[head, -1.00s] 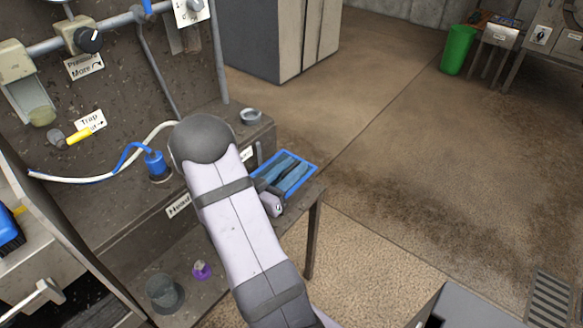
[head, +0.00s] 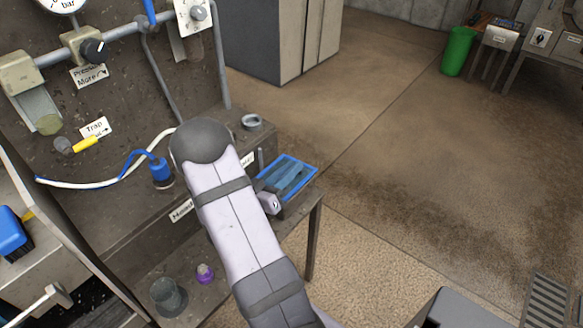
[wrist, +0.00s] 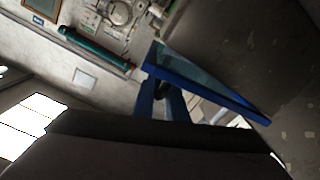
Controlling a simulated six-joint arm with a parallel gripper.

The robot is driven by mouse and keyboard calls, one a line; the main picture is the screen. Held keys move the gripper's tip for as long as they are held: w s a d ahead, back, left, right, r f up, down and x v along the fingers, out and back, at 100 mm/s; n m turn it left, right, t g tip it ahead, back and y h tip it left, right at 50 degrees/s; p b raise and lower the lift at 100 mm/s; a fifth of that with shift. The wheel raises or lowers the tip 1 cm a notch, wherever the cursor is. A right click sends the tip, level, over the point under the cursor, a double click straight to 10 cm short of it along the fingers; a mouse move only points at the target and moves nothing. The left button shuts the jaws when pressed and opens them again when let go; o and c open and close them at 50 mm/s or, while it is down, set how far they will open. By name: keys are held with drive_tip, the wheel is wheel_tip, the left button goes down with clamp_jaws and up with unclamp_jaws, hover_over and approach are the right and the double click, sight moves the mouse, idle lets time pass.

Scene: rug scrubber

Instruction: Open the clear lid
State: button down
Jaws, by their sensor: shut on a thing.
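The clear lid (head: 291,174) is a see-through panel in a blue frame, at the right end of the bench in the head view. In the wrist view its blue frame (wrist: 222,92) runs diagonally right of the fingers, with the greenish clear panel above it. My gripper (wrist: 161,84) has blue fingers and is shut on the lid's frame, at its near left part. In the head view my grey and white arm hides most of the gripper. How far the lid is tilted is hard to tell.
A grey ring (head: 251,121) sits on the bench behind the lid. A blue connector (head: 160,171) with a white hose stands left of my arm. A dark cup (head: 168,297) and a purple item (head: 205,273) are on the lower shelf. Open floor (head: 430,190) lies to the right.

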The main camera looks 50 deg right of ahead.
drive_tip(key=r+n+p, duration=0.1)
drive_tip(key=p, duration=0.1)
drive_tip(key=w+r+n+p, duration=0.1)
drive_tip(key=p, duration=0.1)
drive_tip(key=shift+r+n, duration=0.25)
drive_tip(key=shift+n, duration=0.05)
drive_tip(key=w+r+n+p, duration=0.1)
drive_tip(key=p, duration=0.1)
drive_tip(key=w+r+n+p, duration=0.1)
drive_tip(key=n+p, duration=0.1)
drive_tip(key=shift+w+n, duration=0.3)
drive_tip(key=w+n+p, duration=0.2)
drive_tip(key=shift+w+r+n, duration=0.15)
drive_tip(key=shift+r+n, duration=0.15)
drive_tip(key=shift+r, duration=0.05)
drive_tip(key=shift+w+r+n+p, duration=0.15)
drive_tip(key=shift+w+n+p, duration=0.6)
drive_tip(key=shift+w+n, duration=0.95)
drive_tip(key=c, duration=1.8)
unclamp_jaws()
drive_tip(key=shift+r, duration=0.1)
drive_tip(key=shift+c, duration=0.2)
drive_tip(key=shift+a, duration=0.1)
